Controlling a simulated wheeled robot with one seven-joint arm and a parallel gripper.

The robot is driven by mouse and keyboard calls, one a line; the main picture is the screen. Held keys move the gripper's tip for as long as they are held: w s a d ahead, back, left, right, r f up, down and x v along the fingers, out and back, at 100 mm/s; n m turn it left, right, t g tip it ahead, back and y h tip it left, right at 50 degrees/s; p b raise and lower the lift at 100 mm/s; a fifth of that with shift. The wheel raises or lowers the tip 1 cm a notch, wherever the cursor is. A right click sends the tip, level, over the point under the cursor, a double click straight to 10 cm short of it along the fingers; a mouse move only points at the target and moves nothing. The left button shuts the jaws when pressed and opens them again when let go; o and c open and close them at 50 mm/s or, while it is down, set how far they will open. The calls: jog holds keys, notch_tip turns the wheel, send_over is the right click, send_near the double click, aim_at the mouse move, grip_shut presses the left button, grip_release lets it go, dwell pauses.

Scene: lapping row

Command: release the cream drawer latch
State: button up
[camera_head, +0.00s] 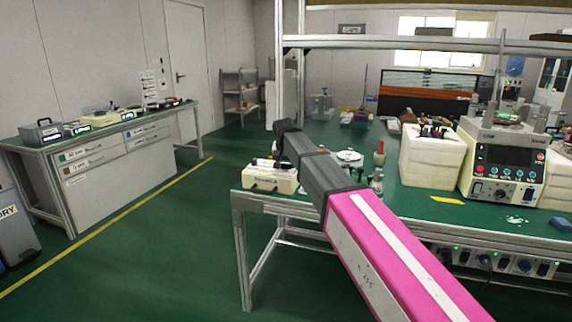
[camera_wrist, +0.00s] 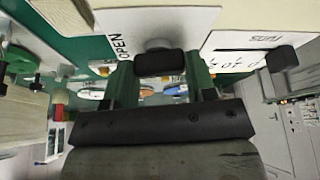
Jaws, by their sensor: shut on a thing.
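A cream box (camera_head: 271,178) sits at the near left corner of the green bench, with dark knobs on its front. In the wrist view its cream face (camera_wrist: 240,14) fills the top, with a white plate marked OPEN (camera_wrist: 125,35). A black latch knob (camera_wrist: 160,64) stands out from this plate. My gripper (camera_wrist: 161,72) has one finger on each side of the knob and is shut on it. A second black knob (camera_wrist: 282,59) is at the right, by a white scale plate. In the head view my arm hides the fingertips.
The green bench (camera_head: 410,203) also holds a white foam block (camera_head: 430,158) and a control unit with a display (camera_head: 503,165). Small items stand just right of my arm. A second bench (camera_head: 100,125) is at the left, with open floor between.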

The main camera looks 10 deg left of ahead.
jog(key=shift+m+h, duration=0.5)
jog(key=shift+m, duration=0.7)
jog(key=o, duration=0.9)
jog(key=shift+o, duration=0.2)
jog(key=v, duration=1)
jog(key=shift+r, duration=0.4)
jog(key=shift+s+a, duration=0.1)
jog(key=shift+s, duration=0.05)
